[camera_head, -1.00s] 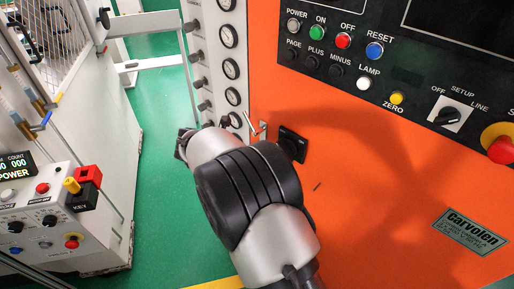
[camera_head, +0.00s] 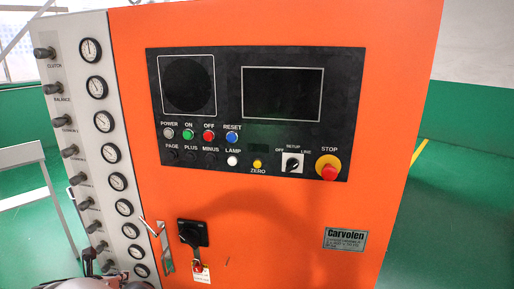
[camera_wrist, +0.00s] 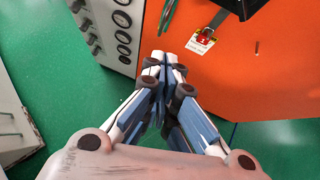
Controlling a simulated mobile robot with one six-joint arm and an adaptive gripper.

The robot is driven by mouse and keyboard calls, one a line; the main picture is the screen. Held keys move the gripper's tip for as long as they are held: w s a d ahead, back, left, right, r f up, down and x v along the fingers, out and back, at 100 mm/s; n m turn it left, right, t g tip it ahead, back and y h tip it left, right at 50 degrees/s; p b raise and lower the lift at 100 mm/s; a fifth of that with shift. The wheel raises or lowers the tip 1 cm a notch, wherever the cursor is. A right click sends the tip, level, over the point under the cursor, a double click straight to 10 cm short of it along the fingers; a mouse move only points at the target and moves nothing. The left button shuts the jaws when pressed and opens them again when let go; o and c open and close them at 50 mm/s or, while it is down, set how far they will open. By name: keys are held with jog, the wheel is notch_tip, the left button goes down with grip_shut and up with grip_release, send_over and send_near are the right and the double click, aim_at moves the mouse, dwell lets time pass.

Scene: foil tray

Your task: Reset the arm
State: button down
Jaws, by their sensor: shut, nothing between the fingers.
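My gripper (camera_wrist: 163,60) shows in the wrist view with its fingers together and nothing between them. It points toward the lower part of an orange machine cabinet (camera_wrist: 220,90) and appears apart from it. In the head view only a small part of my arm shows at the bottom left edge. The orange cabinet (camera_head: 290,210) fills the middle of the head view.
A black rotary switch (camera_head: 192,233) with a red lock and tag (camera_head: 200,272) is on the cabinet front, next to a metal handle (camera_head: 163,248). A grey gauge panel (camera_head: 75,120) stands at left. Green floor (camera_head: 450,220) is clear at right.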

jog(key=w+d+r+n+t+y, duration=0.15)
jog(key=w+d+r+n, duration=0.35)
jog(key=r, duration=0.5)
jog(key=w+d+r+n+t+y, duration=0.1)
jog(key=w+d+r+n+y, duration=0.3)
jog(key=r, duration=0.6)
jog(key=s+d+r+n, duration=0.2)
jog(key=d+r+n, duration=0.4)
jog(key=d+n, duration=0.25)
jog(key=s+d+f+n+g+h, duration=0.2)
jog(key=s+d+n, duration=0.4)
jog(key=s+d, duration=0.4)
jog(key=s+d+f+n+g+h, duration=0.2)
jog(key=s+d+f+n, duration=0.3)
jog(key=s+d, duration=0.6)
jog(key=s+d+f+n+g+h, duration=0.2)
jog(key=s+d+n, duration=0.5)
jog(key=s+d, duration=0.4)
notch_tip(320, 180, down, 2)
jog(key=shift+s+d+f+g, duration=0.1)
jog(key=shift+s+d+g, duration=0.05)
jog(key=shift+d+g, duration=0.7)
jog(key=c, duration=2.4)
grip_release()
